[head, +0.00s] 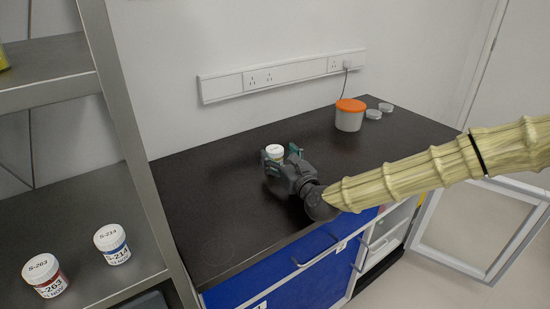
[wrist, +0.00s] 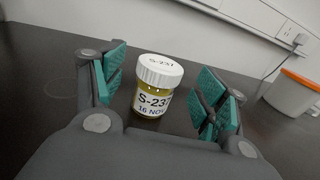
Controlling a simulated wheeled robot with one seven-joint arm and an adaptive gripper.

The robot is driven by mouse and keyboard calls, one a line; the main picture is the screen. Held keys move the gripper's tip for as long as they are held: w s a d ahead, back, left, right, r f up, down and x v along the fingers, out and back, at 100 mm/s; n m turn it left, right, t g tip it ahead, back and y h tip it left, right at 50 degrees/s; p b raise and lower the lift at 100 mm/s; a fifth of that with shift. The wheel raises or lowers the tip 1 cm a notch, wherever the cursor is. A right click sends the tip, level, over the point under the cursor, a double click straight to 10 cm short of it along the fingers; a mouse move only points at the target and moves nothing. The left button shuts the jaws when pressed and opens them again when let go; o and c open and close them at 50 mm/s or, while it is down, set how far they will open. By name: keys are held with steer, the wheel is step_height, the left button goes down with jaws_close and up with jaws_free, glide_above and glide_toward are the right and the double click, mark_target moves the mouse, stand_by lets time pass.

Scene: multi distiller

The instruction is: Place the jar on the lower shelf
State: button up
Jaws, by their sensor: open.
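A small jar with a white ribbed lid and a yellowish body stands upright on the dark counter; in the wrist view the jar (wrist: 155,88) bears the label S-237 or similar. In the head view only the white top of the jar (head: 274,151) shows behind my gripper. My gripper (head: 284,165) is open, low over the counter. In the wrist view my gripper's (wrist: 160,95) green-padded fingers stand either side of the jar, with gaps on both sides. The lower shelf (head: 75,220) is at the left in the head view.
Two labelled jars, S-263 (head: 45,276) and S-214 (head: 112,244), stand on the lower shelf near its front. A metal shelf post (head: 128,130) stands between shelf and counter (head: 200,205). An orange-lidded tub (head: 350,115) and two small lids (head: 379,109) sit at the counter's back right.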

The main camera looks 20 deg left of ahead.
steer(key=shift+x, duration=1.5)
steer(key=c, duration=1.3)
steer(key=shift+o, duration=0.2)
